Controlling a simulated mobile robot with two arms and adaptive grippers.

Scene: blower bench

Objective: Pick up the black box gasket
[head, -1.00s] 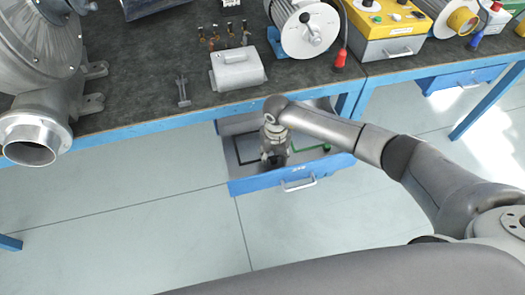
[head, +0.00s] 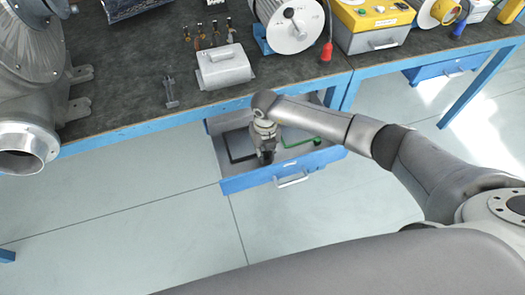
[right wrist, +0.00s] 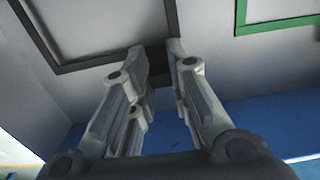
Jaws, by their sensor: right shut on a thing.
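The black box gasket (head: 240,159), a thin rectangular frame, lies at the left in the open blue drawer (head: 250,183). My right gripper (head: 267,158) reaches down into the drawer at the gasket's front right part. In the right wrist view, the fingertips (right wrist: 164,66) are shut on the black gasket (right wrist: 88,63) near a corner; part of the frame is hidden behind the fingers. I cannot tell whether it is lifted off the drawer floor. My left gripper is not in view.
A green gasket (head: 311,141) lies at the right in the drawer; it also shows in the right wrist view (right wrist: 275,25). The bench edge (head: 150,126) is just above the drawer. A grey metal cover (head: 224,68) and a motor (head: 288,26) stand on the bench.

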